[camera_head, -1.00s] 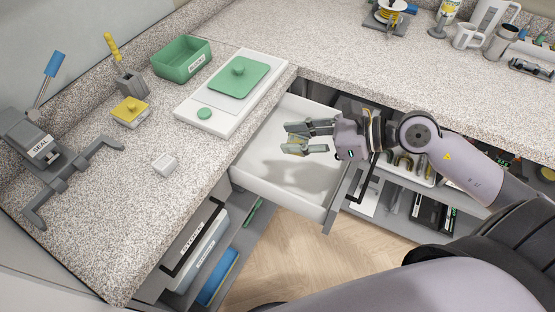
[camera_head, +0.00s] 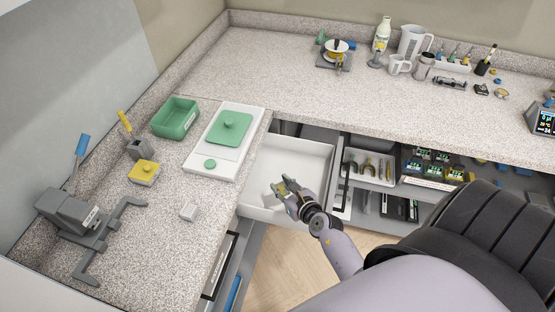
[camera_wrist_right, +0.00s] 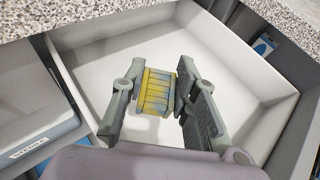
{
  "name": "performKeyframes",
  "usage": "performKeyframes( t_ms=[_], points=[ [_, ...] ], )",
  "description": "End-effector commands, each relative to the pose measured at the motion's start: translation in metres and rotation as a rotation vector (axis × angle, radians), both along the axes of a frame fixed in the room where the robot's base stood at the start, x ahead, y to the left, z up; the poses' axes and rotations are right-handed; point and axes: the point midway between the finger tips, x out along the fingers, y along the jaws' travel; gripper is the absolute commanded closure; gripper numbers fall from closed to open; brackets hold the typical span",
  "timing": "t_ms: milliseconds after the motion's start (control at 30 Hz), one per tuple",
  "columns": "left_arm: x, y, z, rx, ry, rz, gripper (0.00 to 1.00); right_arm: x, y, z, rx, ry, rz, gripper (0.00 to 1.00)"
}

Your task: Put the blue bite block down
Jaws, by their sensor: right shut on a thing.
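My right gripper (camera_head: 284,186) is over the open white drawer (camera_head: 262,208), near its front side. In the right wrist view, the gripper (camera_wrist_right: 160,80) is shut on a small block (camera_wrist_right: 157,90). The block shows a yellow ribbed face with blue-grey edges, so its main colour is not plainly blue. It sits between the two grey fingers, with the drawer's bare white floor (camera_wrist_right: 105,75) behind it. How high it is above the floor is hard to tell. My left gripper is out of view.
The drawer's inside looks empty, with walls around the gripper. Open shelves with dental items (camera_head: 368,170) are to the right.

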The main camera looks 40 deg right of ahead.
Motion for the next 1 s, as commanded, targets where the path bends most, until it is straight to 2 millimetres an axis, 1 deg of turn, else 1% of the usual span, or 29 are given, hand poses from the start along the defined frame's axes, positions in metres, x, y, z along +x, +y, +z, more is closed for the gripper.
performKeyframes(
  t_ms=[33,67,167,400,500,600,767,867,900,1000],
  points=[
    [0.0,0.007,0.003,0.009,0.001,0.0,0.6,-0.001,0.002,-0.003,0.0,0.001,-0.005,0.94],
    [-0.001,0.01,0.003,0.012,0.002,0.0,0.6,0.001,0.003,-0.005,0.0,0.0,-0.009,0.94],
    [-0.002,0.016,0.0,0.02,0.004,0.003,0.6,0.013,0.003,-0.014,-0.001,-0.003,-0.013,0.94],
    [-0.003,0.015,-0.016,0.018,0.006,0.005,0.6,0.069,-0.002,-0.045,-0.002,-0.004,-0.011,0.94],
    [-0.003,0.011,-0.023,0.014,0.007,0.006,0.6,0.088,-0.003,-0.055,-0.001,-0.003,-0.01,0.94],
    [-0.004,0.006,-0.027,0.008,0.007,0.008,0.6,0.1,-0.004,-0.061,-0.001,-0.002,-0.012,0.94],
    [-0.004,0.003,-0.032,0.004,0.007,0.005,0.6,0.111,-0.005,-0.066,0.001,-0.003,-0.011,0.94],
    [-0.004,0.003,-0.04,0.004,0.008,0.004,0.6,0.125,-0.007,-0.074,-0.001,-0.004,-0.013,0.94],
    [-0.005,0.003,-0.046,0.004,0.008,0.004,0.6,0.128,-0.006,-0.08,0.0,-0.002,-0.011,0.94],
    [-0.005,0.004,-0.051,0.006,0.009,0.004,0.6,0.135,-0.007,-0.087,-0.001,-0.001,-0.012,0.94]
  ],
)
